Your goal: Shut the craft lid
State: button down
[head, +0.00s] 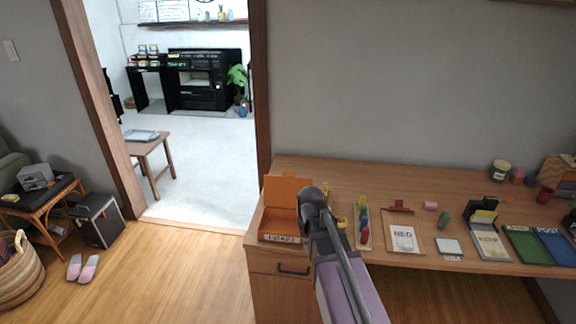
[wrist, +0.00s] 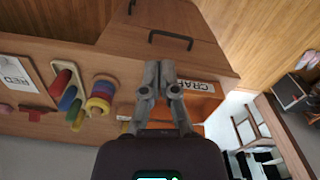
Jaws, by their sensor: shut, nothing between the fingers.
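The orange craft box (head: 283,227) sits at the left end of the wooden desk, with a CRAFT label on its front. Its orange lid (head: 287,188) stands up at the back, so the box is open. In the wrist view the craft box (wrist: 203,107) lies behind and right of my gripper (wrist: 160,66). The fingers are together and empty, and they cover part of the box. In the head view my dark arm crosses just right of the box and hides its right side. Whether the fingers touch the box or lid I cannot tell.
Colored rings (wrist: 102,92) and a tray of colored pegs (head: 363,222) stand beside the box. A RED card (head: 404,238) and several desk items lie farther right. A drawer with a dark handle (head: 293,270) is below the box. Open floor lies left of the desk.

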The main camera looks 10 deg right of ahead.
jog(key=w+r+m+p, duration=0.1)
jog(key=w+r+p, duration=0.3)
jog(key=w, duration=0.9)
jog(key=w+r+m+p, duration=0.1)
jog(key=w+r+p, duration=0.3)
jog(key=w, duration=0.9)
jog(key=w+d+r+p, duration=0.1)
jog(key=w+r+p, duration=0.3)
jog(key=w, duration=1)
jog(key=shift+r+m+t, duration=0.3)
jog(key=shift+r+m, duration=0.1)
jog(key=shift+r, duration=0.05)
jog(key=shift+d+f, duration=0.1)
jog(key=shift+f, duration=0.1)
notch_tip(320, 180, down, 10)
jog(key=b, duration=1)
jog(key=s, duration=0.1)
jog(key=s+a+r+p, duration=0.1)
jog(key=s, duration=0.1)
jog(key=shift+r, duration=0.2)
jog(key=shift+a, duration=0.1)
